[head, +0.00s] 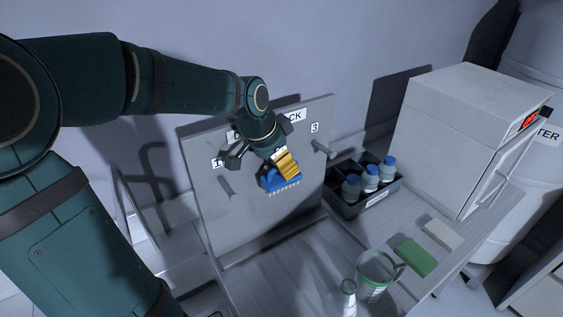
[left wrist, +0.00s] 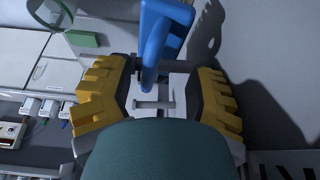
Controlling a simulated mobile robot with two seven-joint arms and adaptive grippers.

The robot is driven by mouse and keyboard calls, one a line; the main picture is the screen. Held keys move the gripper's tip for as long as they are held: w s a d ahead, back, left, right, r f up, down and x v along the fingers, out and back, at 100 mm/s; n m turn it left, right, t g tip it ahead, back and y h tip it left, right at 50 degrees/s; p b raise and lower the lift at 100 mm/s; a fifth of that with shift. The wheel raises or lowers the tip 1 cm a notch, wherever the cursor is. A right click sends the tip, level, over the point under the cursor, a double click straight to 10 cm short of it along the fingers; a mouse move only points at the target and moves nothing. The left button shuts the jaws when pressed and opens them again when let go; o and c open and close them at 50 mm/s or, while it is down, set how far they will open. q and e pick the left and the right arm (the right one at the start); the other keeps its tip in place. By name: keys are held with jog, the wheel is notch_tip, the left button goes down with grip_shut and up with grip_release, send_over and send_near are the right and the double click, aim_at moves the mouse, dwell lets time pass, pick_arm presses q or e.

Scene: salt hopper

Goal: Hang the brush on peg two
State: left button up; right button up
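The blue brush (head: 283,184) with pale bristles is in front of the grey rack board (head: 215,205), between the pegs by labels 1 and 3. My left gripper (head: 268,164) is at the brush, with a yellow finger pad just above it. In the left wrist view the blue handle (left wrist: 158,40) stands between the two widely spread yellow pads, with a visible gap on its right side. The gripper looks open. Peg two is hidden behind the gripper and brush in the head view, so I cannot tell whether the brush hangs on it. My right gripper is not in view.
Peg one (head: 225,187) and peg three (head: 324,149) are bare. A dark caddy (head: 348,205) with blue-capped bottles stands right of the board. A glass beaker (head: 374,276), a green block (head: 415,257) and a pale block (head: 442,234) are on the bench, beside a white box-shaped machine (head: 450,130).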

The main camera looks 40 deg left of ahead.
pick_arm(q)
jog(key=shift+a+f, duration=0.2)
jog(key=shift+f, duration=0.2)
jog(key=shift+r, duration=0.1)
jog(key=shift+r, duration=0.3)
jog(key=d+v, duration=0.1)
jog(key=v, duration=1)
jog(key=shift+a+r, duration=0.3)
jog(key=shift+a, duration=0.05)
jog(key=shift+s+f, duration=0.1)
jog(key=shift+s, duration=0.05)
